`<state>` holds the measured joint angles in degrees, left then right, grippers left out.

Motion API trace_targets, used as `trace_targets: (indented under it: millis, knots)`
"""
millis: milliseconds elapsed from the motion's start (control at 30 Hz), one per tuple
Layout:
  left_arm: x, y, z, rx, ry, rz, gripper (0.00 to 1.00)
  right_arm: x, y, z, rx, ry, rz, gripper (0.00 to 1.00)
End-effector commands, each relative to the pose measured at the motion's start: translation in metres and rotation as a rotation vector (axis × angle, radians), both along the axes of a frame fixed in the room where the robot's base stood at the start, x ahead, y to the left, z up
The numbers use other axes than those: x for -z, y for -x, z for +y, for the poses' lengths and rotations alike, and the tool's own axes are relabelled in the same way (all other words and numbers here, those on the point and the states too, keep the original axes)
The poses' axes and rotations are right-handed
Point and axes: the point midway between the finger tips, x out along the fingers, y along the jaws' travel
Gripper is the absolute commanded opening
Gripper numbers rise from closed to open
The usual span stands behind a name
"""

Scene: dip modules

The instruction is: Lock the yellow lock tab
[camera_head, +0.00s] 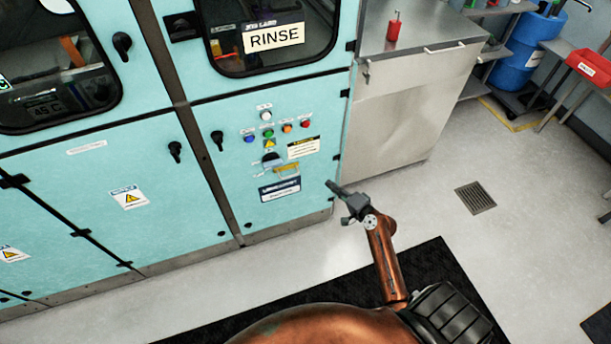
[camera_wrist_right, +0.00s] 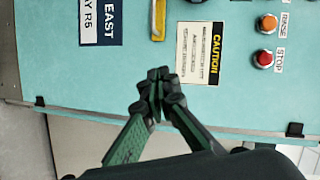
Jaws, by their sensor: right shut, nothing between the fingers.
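The yellow lock tab (camera_head: 287,168) is on the lower part of the teal machine front, just under a dark rotary switch (camera_head: 272,158). In the right wrist view only part of the yellow tab (camera_wrist_right: 158,20) shows at the top edge, between the dark blue label and the caution label. My right gripper (camera_head: 335,188) is shut and empty. It is in front of the panel, to the right of the tab and below it in the head view, apart from it. In the right wrist view its fingertips (camera_wrist_right: 157,88) come together below the caution label. My left gripper is not in view.
Buttons in several colours, including a red stop button (camera_wrist_right: 264,59), sit above and beside the tab. A caution label (camera_wrist_right: 200,52) and a blue label (camera_head: 280,189) are close by. A steel cabinet (camera_head: 400,120) stands right of the machine. The floor (camera_head: 420,200) around my right arm is clear.

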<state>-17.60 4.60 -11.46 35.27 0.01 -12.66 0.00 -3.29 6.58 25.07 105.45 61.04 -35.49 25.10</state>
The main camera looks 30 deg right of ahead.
Motion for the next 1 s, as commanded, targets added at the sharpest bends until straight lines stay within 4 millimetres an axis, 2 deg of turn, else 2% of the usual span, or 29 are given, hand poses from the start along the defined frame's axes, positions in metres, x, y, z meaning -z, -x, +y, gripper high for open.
trace_targets:
  millis: [233,367,467,867,1000]
  knots:
    - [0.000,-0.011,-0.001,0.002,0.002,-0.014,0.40,0.001,-0.001,0.000,-0.001,0.001,0.002,0.00]
    - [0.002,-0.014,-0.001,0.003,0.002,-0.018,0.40,0.004,-0.008,0.001,-0.001,0.001,0.002,0.00]
    - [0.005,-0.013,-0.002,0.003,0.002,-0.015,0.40,0.007,-0.021,0.003,-0.002,0.001,0.001,0.00]
    - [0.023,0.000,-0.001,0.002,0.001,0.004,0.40,0.027,-0.100,0.008,-0.001,0.001,0.003,0.00]
    - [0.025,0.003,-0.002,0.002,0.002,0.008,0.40,0.033,-0.111,0.025,-0.001,0.000,0.002,0.00]
